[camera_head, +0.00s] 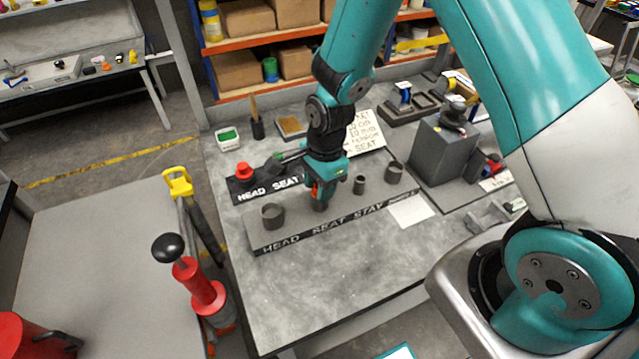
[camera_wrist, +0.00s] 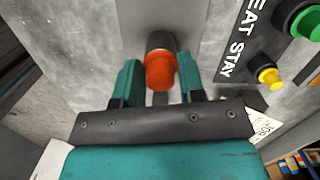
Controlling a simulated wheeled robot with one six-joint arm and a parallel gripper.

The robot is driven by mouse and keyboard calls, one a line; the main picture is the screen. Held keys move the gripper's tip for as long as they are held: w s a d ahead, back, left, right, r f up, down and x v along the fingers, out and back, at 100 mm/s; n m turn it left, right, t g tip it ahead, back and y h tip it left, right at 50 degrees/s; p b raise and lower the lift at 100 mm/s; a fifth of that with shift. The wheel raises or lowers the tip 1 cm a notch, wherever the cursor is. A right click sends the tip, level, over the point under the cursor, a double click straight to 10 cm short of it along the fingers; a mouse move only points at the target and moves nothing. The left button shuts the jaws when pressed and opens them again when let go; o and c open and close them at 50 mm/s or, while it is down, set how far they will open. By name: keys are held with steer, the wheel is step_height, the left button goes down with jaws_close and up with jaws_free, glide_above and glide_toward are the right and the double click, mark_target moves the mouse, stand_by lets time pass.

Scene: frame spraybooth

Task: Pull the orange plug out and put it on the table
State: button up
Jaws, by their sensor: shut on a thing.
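The orange plug (camera_wrist: 160,72) is between the two teal fingers of my gripper (camera_wrist: 160,85) in the wrist view, and the gripper is shut on it. A dark grey round socket (camera_wrist: 160,42) shows directly beyond the plug; I cannot tell how far the plug sits in it. In the head view my gripper (camera_head: 320,192) points down over the long grey block (camera_head: 345,218) marked HEAD SEAT STAY. Only a sliver of orange shows there. The grey table (camera_head: 330,290) carries the block.
Other grey sockets (camera_head: 273,215) stand on the block. Behind it are a red plug (camera_head: 244,171) and another labelled strip. Green (camera_wrist: 306,22) and yellow (camera_wrist: 268,76) plugs show in the wrist view. A grey machine (camera_head: 442,150) stands right. The table's front is clear.

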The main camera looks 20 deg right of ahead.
mark_target(316, 186)
steer(key=shift+c, duration=1.1)
steer(key=shift+r, duration=0.1)
steer(key=shift+r+p, duration=0.5)
steer(key=shift+r, duration=0.05)
steer(key=shift+r+p, duration=1.85)
steer(key=shift+r, duration=0.3)
